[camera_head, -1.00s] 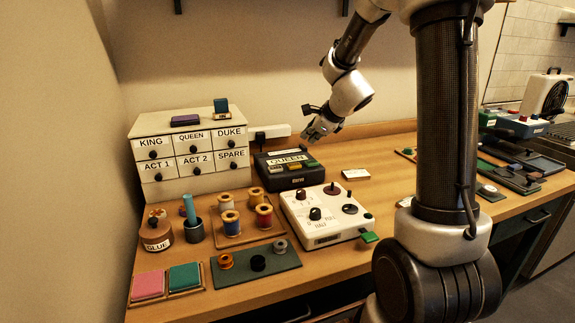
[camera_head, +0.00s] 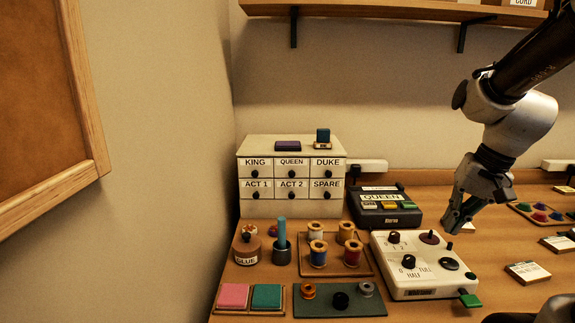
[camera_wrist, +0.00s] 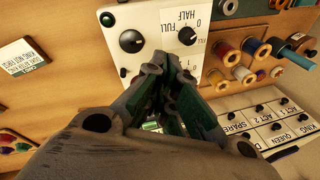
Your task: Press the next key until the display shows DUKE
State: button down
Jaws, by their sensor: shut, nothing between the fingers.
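The dark display box (camera_head: 385,208) stands on the table right of the small drawer cabinet. Its lit display (camera_head: 381,197) reads QUEEN. Below the display is a row of small coloured keys (camera_head: 388,206); their labels are too small to read. My gripper (camera_head: 452,222) is shut and empty, pointing down, to the right of the box and apart from it. In the wrist view my gripper (camera_wrist: 172,112) fills the lower middle and hides most of what lies behind it.
A white control panel (camera_head: 425,277) with black knobs stands in front of the box, near my gripper. The drawer cabinet (camera_head: 290,207) stands left of the box. Spools on a tray (camera_head: 350,268) sit in front. Cards (camera_head: 527,272) lie at right.

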jog(key=s+d+r+n+t+h, duration=0.1)
jog(key=s+r+n, duration=0.3)
jog(key=s, duration=0.6)
notch_tip(320, 180, up, 2)
jog(key=shift+s+d+r+n+t+h, duration=0.1)
jog(key=shift+s+d+n+t+h, duration=0.15)
jog(key=shift+t+h, duration=0.3)
